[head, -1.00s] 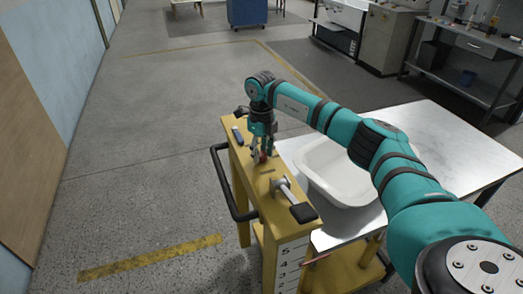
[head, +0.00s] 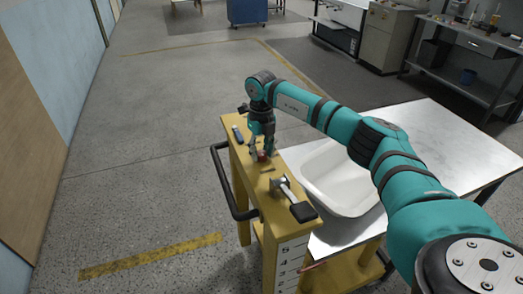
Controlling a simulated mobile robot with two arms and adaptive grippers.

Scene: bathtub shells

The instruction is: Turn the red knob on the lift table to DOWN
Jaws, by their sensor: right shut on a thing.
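The red knob (head: 262,156) is on the top of the yellow post of the lift table (head: 230,131). My right gripper (head: 259,152) comes down onto it from above and is shut on it. The fingers cover much of the knob, so which way it points cannot be told. My left gripper is not in view.
A lever with a black grip (head: 302,211) lies on the post top, close in front of the knob. A small dark item (head: 238,135) lies behind. A white tub shell (head: 345,185) stands on the metal tabletop (head: 430,130) to the right. Floor to the left is clear.

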